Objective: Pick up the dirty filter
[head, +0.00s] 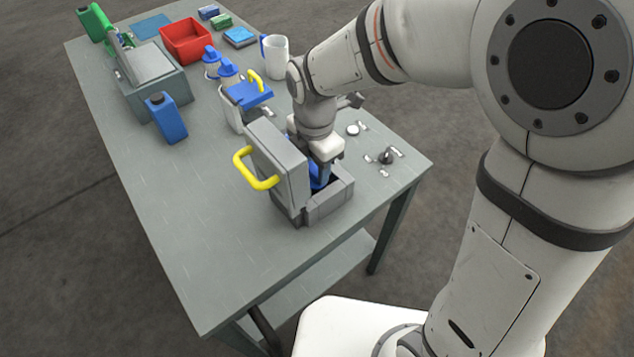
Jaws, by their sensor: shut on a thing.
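A grey housing (328,207) stands near the front right of the table, with its lid (277,160) raised on the left side and a yellow handle (252,170) on that lid. My gripper (321,168) points down into the open housing. It is shut on the dirty filter (316,179), of which only a blue part shows between the lid and the housing wall. The rest of the filter and the fingertips are mostly hidden. I cannot tell whether the filter is lifted off its seat.
Small fittings (386,157) lie right. The front-left table is clear.

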